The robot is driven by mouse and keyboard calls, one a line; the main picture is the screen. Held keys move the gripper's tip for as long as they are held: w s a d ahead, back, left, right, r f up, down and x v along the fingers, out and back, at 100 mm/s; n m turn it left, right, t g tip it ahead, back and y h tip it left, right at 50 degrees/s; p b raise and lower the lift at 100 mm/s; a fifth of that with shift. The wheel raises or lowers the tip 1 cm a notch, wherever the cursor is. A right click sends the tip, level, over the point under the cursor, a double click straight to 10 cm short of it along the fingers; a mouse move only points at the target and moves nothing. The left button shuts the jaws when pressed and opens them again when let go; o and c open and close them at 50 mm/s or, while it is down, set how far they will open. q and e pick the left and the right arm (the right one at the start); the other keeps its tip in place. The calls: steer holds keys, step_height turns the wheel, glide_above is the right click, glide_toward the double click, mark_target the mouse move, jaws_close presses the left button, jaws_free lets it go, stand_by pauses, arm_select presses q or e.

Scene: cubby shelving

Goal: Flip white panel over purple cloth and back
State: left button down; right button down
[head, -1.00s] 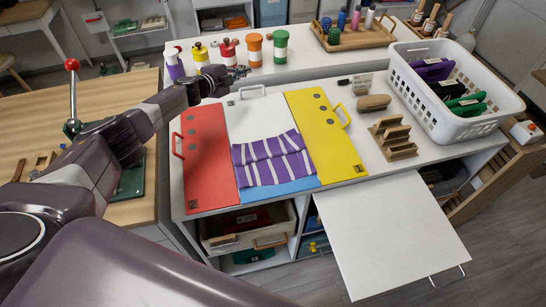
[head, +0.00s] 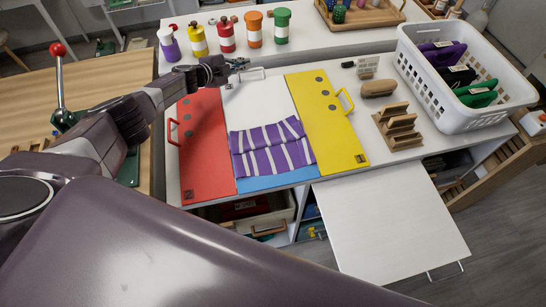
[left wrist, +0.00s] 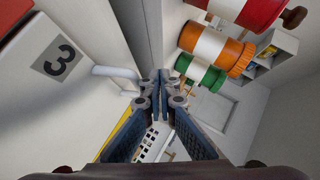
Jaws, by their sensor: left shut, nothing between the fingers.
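The white panel (head: 259,99) lies flat between a red panel (head: 203,140) and a yellow panel (head: 327,117). Its white handle (head: 252,74) is at the far edge. The purple cloth with white stripes (head: 270,149) lies folded across the near part, with a blue strip (head: 278,179) in front of it. My left gripper (head: 240,65) is shut and empty, just above and behind the handle's left part. In the left wrist view the fingers (left wrist: 163,85) are together, with the white handle (left wrist: 116,75) to their left. My right gripper is out of view.
Several coloured bottles (head: 227,35) stand behind the gripper. A white basket (head: 428,88), brown blocks and a wooden rack (head: 397,127) are on the right. Another white board with a metal handle (head: 392,224) juts out in front. Shelves with boxes are below.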

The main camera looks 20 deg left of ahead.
arm_select(q)
steer(key=shift+r, duration=0.1)
steer(key=s+a+r+p, duration=0.2)
steer(key=a+r+p, duration=0.2)
steer(key=a+r, duration=0.3)
step_height(320, 180, up, 4)
steer(key=shift+f, duration=0.25)
